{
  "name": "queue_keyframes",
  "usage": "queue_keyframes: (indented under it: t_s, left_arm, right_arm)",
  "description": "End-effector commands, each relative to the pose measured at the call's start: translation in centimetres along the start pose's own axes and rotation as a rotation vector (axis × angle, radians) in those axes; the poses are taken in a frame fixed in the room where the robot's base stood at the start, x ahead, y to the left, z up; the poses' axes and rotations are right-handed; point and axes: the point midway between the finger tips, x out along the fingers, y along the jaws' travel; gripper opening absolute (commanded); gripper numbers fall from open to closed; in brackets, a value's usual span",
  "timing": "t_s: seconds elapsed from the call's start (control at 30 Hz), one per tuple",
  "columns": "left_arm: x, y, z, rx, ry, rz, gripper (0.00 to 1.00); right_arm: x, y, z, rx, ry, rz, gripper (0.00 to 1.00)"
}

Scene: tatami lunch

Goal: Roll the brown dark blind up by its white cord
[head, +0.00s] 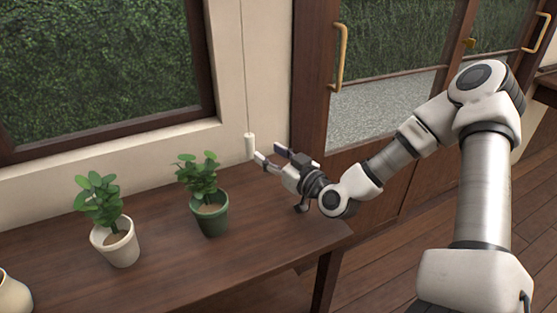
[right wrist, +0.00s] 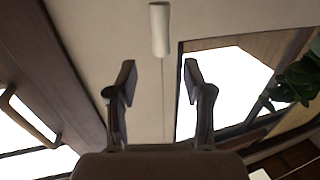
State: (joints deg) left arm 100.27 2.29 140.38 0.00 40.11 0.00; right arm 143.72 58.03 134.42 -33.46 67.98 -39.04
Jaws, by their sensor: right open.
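The white cord (head: 242,75) hangs down the cream wall between the window and the sliding door. A white cylindrical pull (head: 249,146) is at its lower end. My right gripper (head: 268,152) is open and empty, just right of the pull, fingers pointing toward it. In the right wrist view the pull (right wrist: 159,30) lies beyond the tips of the open fingers (right wrist: 160,78), roughly centred between them. The thin cord (right wrist: 163,110) runs from it through the gap seen between the fingers. No finger visibly touches the pull. The brown blind does not show. My left gripper is out of view.
A dark wooden table (head: 185,270) stands below the window (head: 90,70). On it are a plant in a green pot (head: 211,219), a plant in a white pot (head: 116,245) and a cream vessel (head: 12,294). A door handle (head: 341,58) is right of the cord.

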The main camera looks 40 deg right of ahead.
Motion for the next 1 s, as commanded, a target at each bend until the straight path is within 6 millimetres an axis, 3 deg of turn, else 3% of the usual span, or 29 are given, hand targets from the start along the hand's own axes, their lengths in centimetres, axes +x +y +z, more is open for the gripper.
queue_keyframes:
  t_s: [0.1,0.3,1.0]
  left_arm:
    - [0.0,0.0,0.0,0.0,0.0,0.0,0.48]
    - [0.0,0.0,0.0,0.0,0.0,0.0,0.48]
    - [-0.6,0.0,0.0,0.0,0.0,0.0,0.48]
  right_arm:
    - [-1.6,0.2,-0.1,0.009,0.003,0.005,0.51]
    - [-3.0,0.0,0.0,0.003,0.001,0.001,0.51]
    - [-3.2,-0.1,-0.6,-0.001,0.0,-0.003,0.51]
